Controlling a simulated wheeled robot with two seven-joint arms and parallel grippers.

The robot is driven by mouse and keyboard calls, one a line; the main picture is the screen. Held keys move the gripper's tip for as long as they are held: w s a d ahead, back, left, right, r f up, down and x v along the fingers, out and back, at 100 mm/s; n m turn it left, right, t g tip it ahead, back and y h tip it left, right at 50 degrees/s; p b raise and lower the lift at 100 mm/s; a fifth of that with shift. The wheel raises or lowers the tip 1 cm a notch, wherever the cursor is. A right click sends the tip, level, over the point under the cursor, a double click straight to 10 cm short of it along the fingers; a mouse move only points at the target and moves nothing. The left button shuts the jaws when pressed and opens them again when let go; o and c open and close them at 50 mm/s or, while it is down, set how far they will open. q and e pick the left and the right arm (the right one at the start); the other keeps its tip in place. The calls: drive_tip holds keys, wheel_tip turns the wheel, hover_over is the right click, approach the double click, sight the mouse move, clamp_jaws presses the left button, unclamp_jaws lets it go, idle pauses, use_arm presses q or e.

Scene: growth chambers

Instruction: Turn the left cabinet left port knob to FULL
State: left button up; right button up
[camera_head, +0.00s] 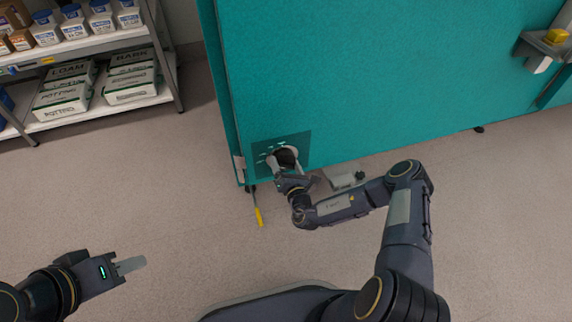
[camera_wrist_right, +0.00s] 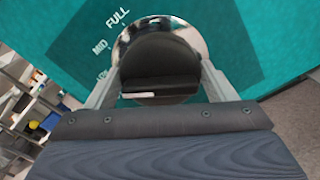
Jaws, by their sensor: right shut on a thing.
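The port knob (camera_head: 288,155) is dark and round, low on the left end of the teal cabinet (camera_head: 360,80), over a darker teal panel (camera_head: 300,142). In the right wrist view the knob (camera_wrist_right: 160,60) has a shiny metal rim, and the panel carries the labels FULL, MID and a third, partly hidden one. A short white mark shows at the lower left of its face. My right gripper (camera_head: 284,168) is shut on the knob, one finger on each side.
A shelf rack (camera_head: 85,45) with tubs and soil bags stands at upper left. A yellow-handled item (camera_head: 258,216) hangs or lies below the cabinet's left corner. A grey box-like part (camera_head: 343,178) is right of the knob. The floor between is clear.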

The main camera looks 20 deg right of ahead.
drive_tip(key=m+p, duration=0.1)
drive_tip(key=m, duration=0.1)
drive_tip(key=shift+s+m, duration=0.1)
drive_tip(key=shift+m, duration=0.3)
drive_tip(key=m+p, duration=0.1)
drive_tip(key=m, duration=0.1)
drive_tip(key=shift+m, duration=0.4)
drive_tip(key=m+p, duration=0.1)
drive_tip(key=m, duration=0.1)
drive_tip(key=shift+f+m, duration=0.1)
drive_tip(key=shift+m, duration=1.7)
drive_tip(key=o, duration=0.7)
drive_tip(key=shift+o, duration=0.2)
